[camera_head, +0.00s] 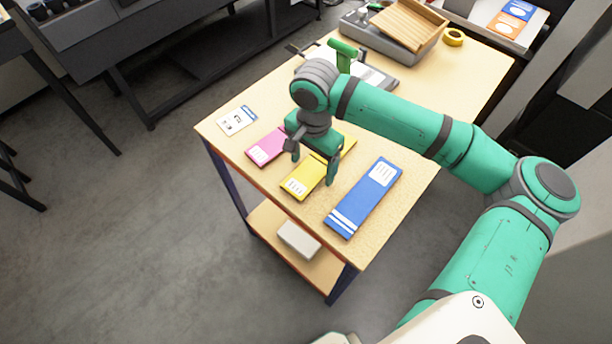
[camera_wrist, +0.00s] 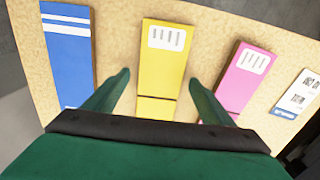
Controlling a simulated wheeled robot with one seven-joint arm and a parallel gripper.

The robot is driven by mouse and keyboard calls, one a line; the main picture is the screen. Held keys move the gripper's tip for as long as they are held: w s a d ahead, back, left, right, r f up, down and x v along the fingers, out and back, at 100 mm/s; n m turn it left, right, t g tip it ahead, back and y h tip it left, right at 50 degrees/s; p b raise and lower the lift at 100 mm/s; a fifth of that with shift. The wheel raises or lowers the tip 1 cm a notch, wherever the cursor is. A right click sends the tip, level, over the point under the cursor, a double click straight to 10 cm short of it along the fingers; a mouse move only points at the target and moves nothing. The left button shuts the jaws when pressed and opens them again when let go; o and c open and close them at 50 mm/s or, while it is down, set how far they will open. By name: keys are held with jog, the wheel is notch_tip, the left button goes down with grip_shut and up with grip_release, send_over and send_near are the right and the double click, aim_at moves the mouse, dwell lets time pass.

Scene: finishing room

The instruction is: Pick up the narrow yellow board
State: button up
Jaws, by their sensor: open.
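The narrow yellow board (camera_head: 303,181) lies flat on the wooden table, between a pink board and a blue board. A white label with dark marks is near its end. My gripper (camera_head: 312,168) is above the yellow board with its fingers pointing down, and hides part of it in the head view. In the wrist view, my gripper (camera_wrist: 160,82) is open, one finger on each side of the yellow board (camera_wrist: 163,76). Nothing is between the fingertips except the view of the board below. I cannot tell the exact height of the fingertips over the table.
The pink board (camera_head: 264,148) lies left of the yellow one, and the blue board (camera_head: 364,198) lies right. A white card (camera_head: 237,120) is near the table's left corner.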

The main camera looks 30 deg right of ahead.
jog(key=shift+f, duration=0.15)
jog(key=c, duration=1.2)
jog(key=shift+r, duration=0.4)
notch_tip(320, 180, up, 2)
jog(key=shift+r, duration=0.1)
jog(key=s+r, duration=0.3)
jog(key=s, duration=0.1)
jog(key=s+r, duration=0.3)
jog(key=s, duration=0.2)
jog(key=s+r, duration=0.4)
jog(key=s, duration=0.1)
jog(key=shift+a, duration=0.1)
